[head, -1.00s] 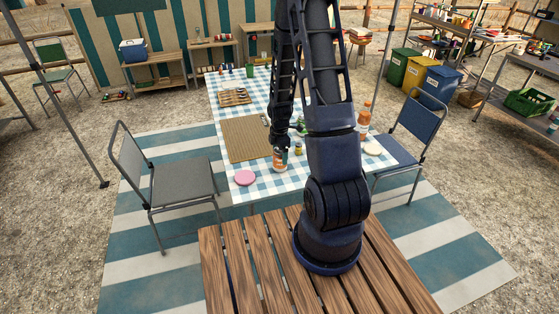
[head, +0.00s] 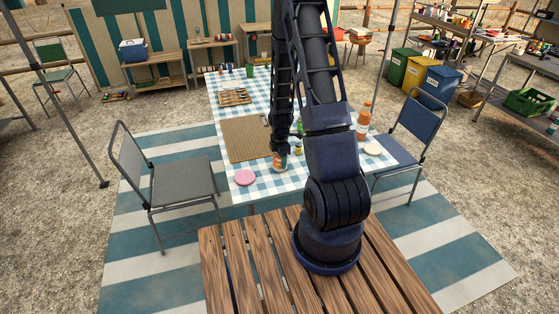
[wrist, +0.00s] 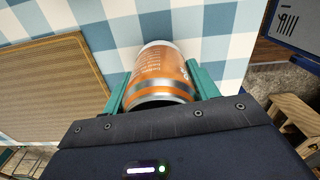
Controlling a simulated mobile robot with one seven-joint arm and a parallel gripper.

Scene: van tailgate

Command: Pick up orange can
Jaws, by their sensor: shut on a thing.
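The orange can (wrist: 160,75) sits between the two green fingers of my gripper (wrist: 160,88) in the wrist view. It has silver rims and pale print, and a finger lies against each side. In the head view the can (head: 279,162) is at the near edge of the checked table, under the end of my arm. My gripper (head: 279,150) is shut on it. My arm hides part of the can's top, and I cannot tell whether its base touches the cloth.
The table (head: 268,184) has a blue and white checked cloth. A brown mat (head: 246,139), a pink disc (head: 244,177), an orange bottle (head: 364,120) and a pale round thing (head: 373,149) lie around. Chairs (head: 178,180) stand at both sides.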

